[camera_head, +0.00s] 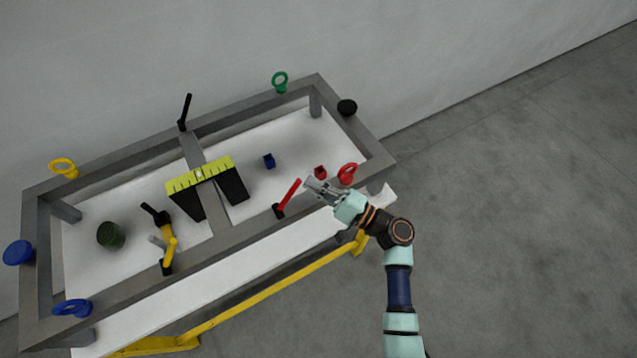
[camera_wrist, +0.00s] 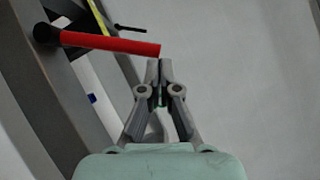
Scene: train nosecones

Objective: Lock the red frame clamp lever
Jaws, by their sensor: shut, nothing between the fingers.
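The red clamp lever (camera_head: 290,193) stands up from its black base (camera_head: 279,211) on the front rail of the grey frame (camera_head: 230,236), leaning to the right. In the wrist view the red lever (camera_wrist: 110,43) runs across the upper left, and its free end lies close to my fingertips. My gripper (camera_head: 310,184) is shut and empty, just right of the lever's upper end. In the wrist view my gripper (camera_wrist: 160,64) has its fingertips together; I cannot tell whether they touch the lever.
A red ring (camera_head: 347,174) sits on the frame close behind my gripper. A yellow lever (camera_head: 169,250) is further left on the front rail, and a black lever (camera_head: 186,110) is on the back rail. A small red block (camera_head: 320,172) and blue block (camera_head: 269,160) lie inside the frame.

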